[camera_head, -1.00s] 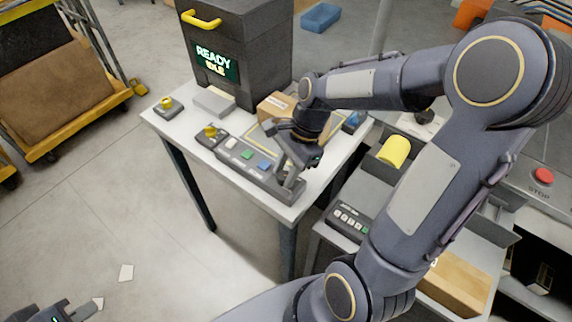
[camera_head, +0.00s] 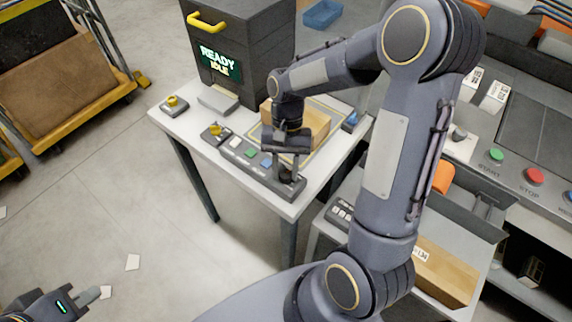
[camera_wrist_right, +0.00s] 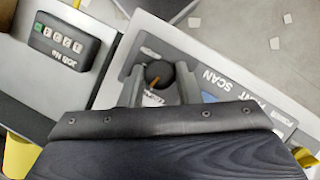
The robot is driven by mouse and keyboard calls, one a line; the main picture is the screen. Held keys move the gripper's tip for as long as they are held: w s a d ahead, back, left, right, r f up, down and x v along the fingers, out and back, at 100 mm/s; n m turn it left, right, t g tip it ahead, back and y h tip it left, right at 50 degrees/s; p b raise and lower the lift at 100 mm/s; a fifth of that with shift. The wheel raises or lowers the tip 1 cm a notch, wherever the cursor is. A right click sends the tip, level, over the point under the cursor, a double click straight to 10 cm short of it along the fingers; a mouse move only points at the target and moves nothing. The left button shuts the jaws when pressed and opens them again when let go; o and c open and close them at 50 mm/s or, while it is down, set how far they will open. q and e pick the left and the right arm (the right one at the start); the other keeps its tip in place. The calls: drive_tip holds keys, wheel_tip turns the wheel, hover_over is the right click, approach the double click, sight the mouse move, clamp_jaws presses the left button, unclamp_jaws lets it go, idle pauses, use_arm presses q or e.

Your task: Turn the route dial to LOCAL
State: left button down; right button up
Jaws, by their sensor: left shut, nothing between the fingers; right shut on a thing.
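The route dial (camera_wrist_right: 158,74) is a round black knob with an orange pointer line on the grey control panel, which shows in the head view (camera_head: 232,163). In the right wrist view the dial sits between the two fingers of my right gripper (camera_wrist_right: 160,88), which is shut on it. The pointer slants; the lettering around the dial is mostly hidden by the fingers, so its setting cannot be read. In the head view my right gripper (camera_head: 286,172) is over the panel's near right end. My left gripper (camera_head: 92,296) is shut and empty at the bottom left, far from the table.
The panel also has white, green and blue buttons. A dark cabinet (camera_head: 240,85) with a screen reading READY IDLE stands behind it. A cardboard box (camera_head: 312,125) lies beside the panel. A small keypad (camera_wrist_right: 64,46) is near my right gripper. Floor at left is mostly clear.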

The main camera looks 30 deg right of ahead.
sight(283, 167)
drive_tip(key=shift+n+h, duration=0.4)
drive_tip(key=shift+n, duration=0.8)
drive_tip(key=o, duration=1)
drive_tip(key=v, duration=0.7)
drive_tip(key=shift+w+r, duration=0.3)
drive_tip(key=shift+r, duration=0.05)
